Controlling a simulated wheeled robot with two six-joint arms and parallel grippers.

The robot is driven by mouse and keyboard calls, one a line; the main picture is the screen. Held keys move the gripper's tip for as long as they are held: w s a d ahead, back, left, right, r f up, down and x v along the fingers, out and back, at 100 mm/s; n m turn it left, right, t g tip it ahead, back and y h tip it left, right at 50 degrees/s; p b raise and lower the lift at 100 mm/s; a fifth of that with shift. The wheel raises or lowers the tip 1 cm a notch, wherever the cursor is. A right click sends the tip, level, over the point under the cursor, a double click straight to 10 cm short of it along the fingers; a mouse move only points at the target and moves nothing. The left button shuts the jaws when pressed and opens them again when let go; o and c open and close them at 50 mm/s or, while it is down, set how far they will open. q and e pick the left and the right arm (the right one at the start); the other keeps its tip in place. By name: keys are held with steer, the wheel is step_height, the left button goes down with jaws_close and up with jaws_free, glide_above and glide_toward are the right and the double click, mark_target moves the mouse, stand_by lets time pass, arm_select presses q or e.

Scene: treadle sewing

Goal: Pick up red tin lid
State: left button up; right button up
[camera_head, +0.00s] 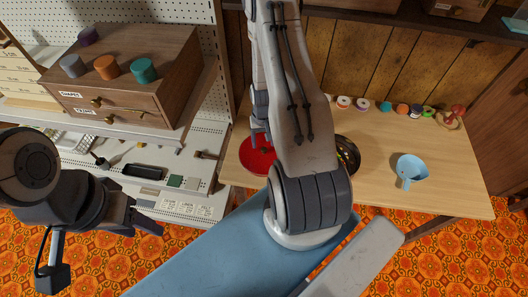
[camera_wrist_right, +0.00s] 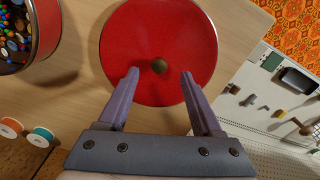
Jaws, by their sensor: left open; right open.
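The red tin lid (camera_wrist_right: 157,28) is a round red disc with a small brown knob (camera_wrist_right: 159,67) in its middle. It lies on the wooden table, and in the head view the lid (camera_head: 255,158) is at the table's left end, partly hidden by my right arm. My right gripper (camera_wrist_right: 160,72) is open above the lid, its fingers on either side of the knob; I cannot tell whether they touch the lid. In the head view the right gripper is mostly hidden by its own arm. My left gripper (camera_head: 155,222) is open and empty at the left, away from the table.
The open tin (camera_wrist_right: 30,38) with colourful buttons stands close to the lid; it also shows beside my right arm (camera_head: 347,154). A light blue jug (camera_head: 410,170) stands at the right on the table. Thread spools (camera_head: 343,102) line the back edge. A wooden drawer box (camera_head: 125,73) sits at the left.

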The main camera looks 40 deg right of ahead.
mark_target(264, 148)
steer(key=shift+d+f+p, duration=0.1)
steer(key=shift+f+p, duration=0.25)
steer(key=shift+f, duration=1.35)
jaws_close()
steer(key=shift+w+r, duration=0.1)
steer(key=shift+r, duration=0.05)
